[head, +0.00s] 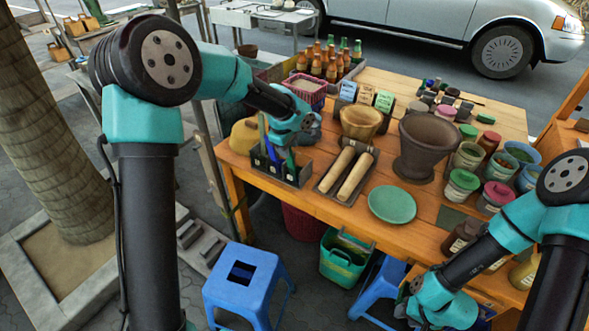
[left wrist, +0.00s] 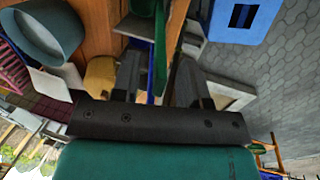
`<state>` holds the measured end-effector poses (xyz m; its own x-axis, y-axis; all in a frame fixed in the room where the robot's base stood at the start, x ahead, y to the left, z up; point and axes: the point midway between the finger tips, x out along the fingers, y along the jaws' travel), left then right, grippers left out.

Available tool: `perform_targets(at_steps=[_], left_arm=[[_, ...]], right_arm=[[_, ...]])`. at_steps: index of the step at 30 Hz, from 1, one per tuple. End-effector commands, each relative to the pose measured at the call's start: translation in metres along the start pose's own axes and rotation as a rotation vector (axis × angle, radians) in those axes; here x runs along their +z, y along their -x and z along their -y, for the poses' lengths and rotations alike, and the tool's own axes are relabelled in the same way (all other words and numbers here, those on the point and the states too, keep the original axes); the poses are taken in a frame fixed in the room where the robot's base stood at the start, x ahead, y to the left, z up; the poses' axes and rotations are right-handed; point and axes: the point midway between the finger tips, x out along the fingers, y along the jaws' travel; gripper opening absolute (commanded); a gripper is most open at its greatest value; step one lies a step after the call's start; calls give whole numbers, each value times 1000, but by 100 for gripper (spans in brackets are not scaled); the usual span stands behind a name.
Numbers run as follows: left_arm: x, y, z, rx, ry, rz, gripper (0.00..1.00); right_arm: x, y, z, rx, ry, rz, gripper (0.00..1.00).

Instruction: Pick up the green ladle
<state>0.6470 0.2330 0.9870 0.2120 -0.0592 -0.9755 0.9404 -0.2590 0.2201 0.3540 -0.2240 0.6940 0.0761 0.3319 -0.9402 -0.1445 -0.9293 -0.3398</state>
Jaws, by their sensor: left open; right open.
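The green ladle (head: 291,160) stands upright in a dark divided holder (head: 297,178) at the front left of the wooden table. A blue utensil (head: 262,128) stands in the same holder, to its left. My left gripper (head: 287,139) is above the holder, at the green ladle's upper part, and is open. In the left wrist view a green handle (left wrist: 171,50) reaches between the two open fingers (left wrist: 158,84), with a blue strip beside it; whether a finger touches it I cannot tell. My right gripper (head: 418,300) is open, low at the table's front right; its fingertips are hard to make out.
A tray with two wooden pestles (head: 352,178) is right of the holder. A yellow-brown object (head: 243,135) sits left of the holder.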

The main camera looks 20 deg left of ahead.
Motion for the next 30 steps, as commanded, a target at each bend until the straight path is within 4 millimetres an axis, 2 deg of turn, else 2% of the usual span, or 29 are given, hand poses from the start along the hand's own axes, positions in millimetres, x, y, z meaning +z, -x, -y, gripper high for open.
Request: perform_targets(at_steps=[3, 6, 20, 30], left_arm=[[0, -16, 0, -2, -2, 0, 40], [0, -21, 0, 0, 0, 0, 40], [0, -22, 0, 0, -1, 0, 40], [0, -22, 0, 0, -1, 0, 10]], right_arm=[[0, 0, 0, 0, 0, 0, 43], [0, 0, 0, 0, 0, 0, 43], [0, 0, 0, 0, 0, 0, 43], [0, 0, 0, 0, 0, 0, 43]])
